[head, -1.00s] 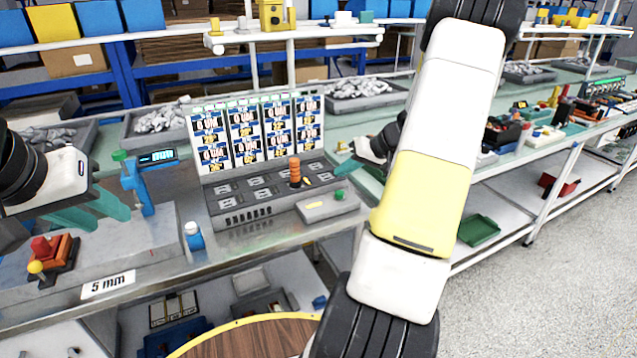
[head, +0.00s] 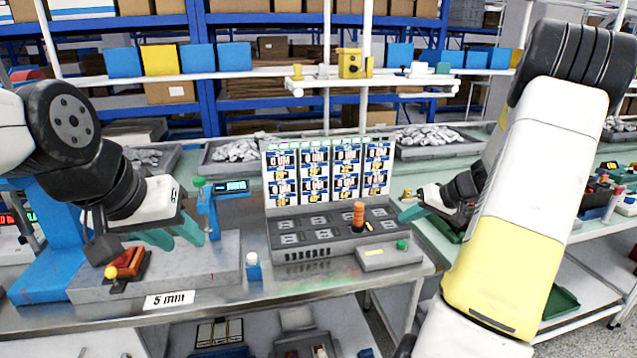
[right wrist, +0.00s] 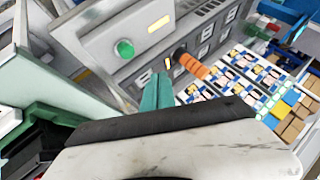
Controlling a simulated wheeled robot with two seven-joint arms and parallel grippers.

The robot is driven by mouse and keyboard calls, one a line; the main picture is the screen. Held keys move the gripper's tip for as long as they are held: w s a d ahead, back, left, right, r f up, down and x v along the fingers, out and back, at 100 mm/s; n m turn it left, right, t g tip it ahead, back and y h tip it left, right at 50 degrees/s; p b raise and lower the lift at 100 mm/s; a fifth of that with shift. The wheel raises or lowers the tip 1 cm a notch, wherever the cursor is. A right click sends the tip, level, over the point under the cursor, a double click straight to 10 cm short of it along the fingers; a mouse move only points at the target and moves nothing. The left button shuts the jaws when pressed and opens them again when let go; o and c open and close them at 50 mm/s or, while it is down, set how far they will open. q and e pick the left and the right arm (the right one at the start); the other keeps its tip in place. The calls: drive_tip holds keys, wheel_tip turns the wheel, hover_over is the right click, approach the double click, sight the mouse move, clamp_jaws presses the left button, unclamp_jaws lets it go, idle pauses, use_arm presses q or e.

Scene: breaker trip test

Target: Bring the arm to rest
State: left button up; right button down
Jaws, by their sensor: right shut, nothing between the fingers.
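The grey test panel (head: 290,262) stands on the bench with rows of sockets, an orange ribbed post (head: 358,212) and a board of printed cards (head: 330,172) behind. A small box with a green button (head: 402,245) is at its front right. My right gripper (head: 410,214) is shut and empty, just beyond the panel's right end. In the right wrist view its teal fingertips (right wrist: 157,92) are together, with the green button (right wrist: 124,48) and the orange post (right wrist: 192,66) beyond them. My left gripper (head: 176,236) is open and empty above the grey block at the left.
The grey block (head: 215,262) carries a red switch with a yellow knob (head: 125,265) and a blue stand with a display (head: 208,205). A small blue-and-white bottle (head: 253,266) stands at the bench front. Grey bins of parts (head: 235,152) lie behind. A green tray (head: 562,302) is on a lower shelf.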

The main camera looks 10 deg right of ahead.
drive_tip(key=s+a+r+n+g, duration=0.1)
drive_tip(key=s+a+r, duration=0.3)
drive_tip(key=a+r, duration=0.5)
drive_tip(key=s+a+r+h, duration=0.2)
drive_tip(key=s+a+r, duration=0.2)
drive_tip(key=s, duration=0.6)
drive_tip(key=s+a+r+h, duration=0.1)
drive_tip(key=s+a+r, duration=0.2)
drive_tip(key=s+a, duration=0.6)
drive_tip(key=shift+s+r+n+h, duration=0.3)
drive_tip(key=shift+s+r+h, duration=0.1)
drive_tip(key=shift+s, duration=0.45)
idle(2.8)
